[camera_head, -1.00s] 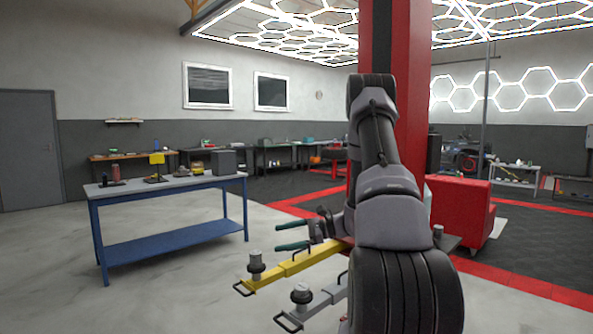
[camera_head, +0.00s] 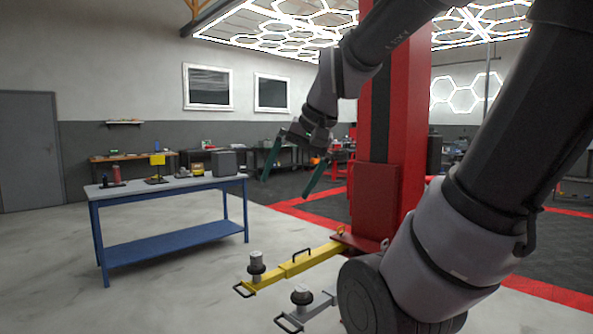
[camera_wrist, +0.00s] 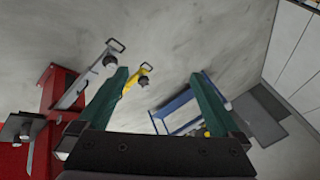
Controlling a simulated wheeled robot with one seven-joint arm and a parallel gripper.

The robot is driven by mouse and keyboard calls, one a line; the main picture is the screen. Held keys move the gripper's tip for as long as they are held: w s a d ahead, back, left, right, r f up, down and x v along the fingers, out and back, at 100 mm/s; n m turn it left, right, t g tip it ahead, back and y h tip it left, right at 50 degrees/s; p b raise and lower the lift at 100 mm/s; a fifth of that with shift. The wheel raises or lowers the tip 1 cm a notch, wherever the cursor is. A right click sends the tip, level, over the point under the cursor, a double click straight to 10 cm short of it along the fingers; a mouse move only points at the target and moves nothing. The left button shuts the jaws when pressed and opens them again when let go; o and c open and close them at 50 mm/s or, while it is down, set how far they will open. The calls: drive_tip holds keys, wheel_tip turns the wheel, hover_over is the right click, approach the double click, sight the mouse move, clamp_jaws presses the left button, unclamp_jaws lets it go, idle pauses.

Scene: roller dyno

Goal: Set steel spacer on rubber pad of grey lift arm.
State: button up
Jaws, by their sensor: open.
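The grey lift arm (camera_head: 318,306) reaches low over the floor, beside the yellow lift arm (camera_head: 290,269). Its end carries a dark round pad (camera_head: 302,299) with a light grey metal piece (camera_head: 301,288) on top. The yellow arm's end has a similar dark pad with a light metal cylinder (camera_head: 256,257) upright on it. I cannot tell which metal piece is the steel spacer. My gripper (camera_head: 285,188) is open and empty, high above both arms, green fingers pointing down. The wrist view shows the grey arm (camera_wrist: 85,88) and yellow arm (camera_wrist: 131,82) far below the fingers (camera_wrist: 160,73).
A red lift column (camera_head: 397,140) stands behind the arms. A blue-framed workbench (camera_head: 168,190) with several small items is at left. In the wrist view, a grey plate (camera_wrist: 32,119) lies near the red base. Floor between bench and lift arms is clear.

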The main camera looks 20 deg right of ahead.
drive_tip(key=shift+s+d+r+n+t+h, duration=0.2)
drive_tip(key=shift+s+r+t, duration=0.3)
drive_tip(key=shift+s, duration=0.05)
drive_tip(key=shift+s+d+r+n+t+h, duration=0.2)
drive_tip(key=shift+s+r+t, duration=0.3)
